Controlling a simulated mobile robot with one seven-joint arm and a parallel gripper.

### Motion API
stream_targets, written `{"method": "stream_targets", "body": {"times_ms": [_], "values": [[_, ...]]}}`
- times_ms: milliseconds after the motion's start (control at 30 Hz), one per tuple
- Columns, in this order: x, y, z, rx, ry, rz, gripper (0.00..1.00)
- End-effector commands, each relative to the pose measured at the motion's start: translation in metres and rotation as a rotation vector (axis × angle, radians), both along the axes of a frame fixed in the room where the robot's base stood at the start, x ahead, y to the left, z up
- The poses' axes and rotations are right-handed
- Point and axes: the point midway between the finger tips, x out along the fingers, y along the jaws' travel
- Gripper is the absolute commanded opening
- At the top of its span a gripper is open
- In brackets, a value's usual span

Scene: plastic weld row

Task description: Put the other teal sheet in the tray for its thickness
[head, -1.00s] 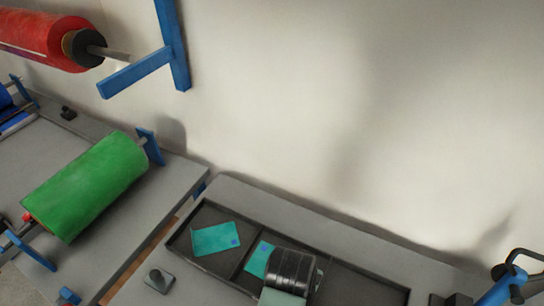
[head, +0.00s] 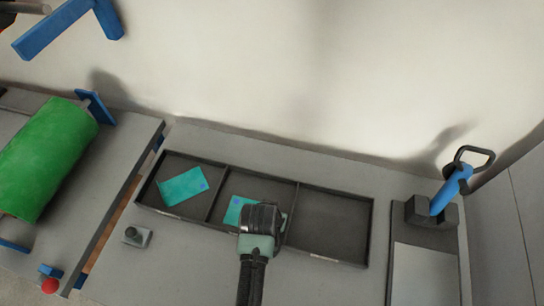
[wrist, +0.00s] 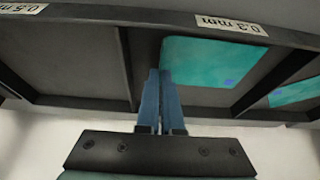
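One teal sheet (head: 184,187) with a small blue mark lies in the left compartment of the dark tray (head: 330,260) in the head view. A second teal sheet (head: 235,209) lies in the middle compartment, partly hidden by my arm. The wrist view sees the tray from the opposite side. There this second sheet (wrist: 208,62) lies flat behind the label 0.3 mm, and the first sheet (wrist: 295,92) is at the right edge. My gripper (wrist: 159,72) is over the middle compartment, beside the second sheet's edge. Its fingers are close together; whether they touch is unclear.
The right compartment (head: 333,215) is empty; in the wrist view its label (wrist: 22,8) reads 0.5 mm. A blue-handled device (head: 450,190) stands right of the tray. A green roll (head: 45,158) is at the left, and a small dark knob (head: 133,234) sits before the tray.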

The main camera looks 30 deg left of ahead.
Motion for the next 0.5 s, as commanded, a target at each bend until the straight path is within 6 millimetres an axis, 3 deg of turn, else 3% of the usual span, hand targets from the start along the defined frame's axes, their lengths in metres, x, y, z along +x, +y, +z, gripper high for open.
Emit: {"method": "stream_targets", "body": {"times_ms": [67,267,500], "values": [[0.0001,-0.0001,-0.0031,0.0,0.0,0.0,0.0],[0.0001,-0.0001,-0.0027,0.0,0.0,0.0,0.33],[0.0001,-0.0001,-0.0025,0.0,0.0,0.0,0.33]]}}
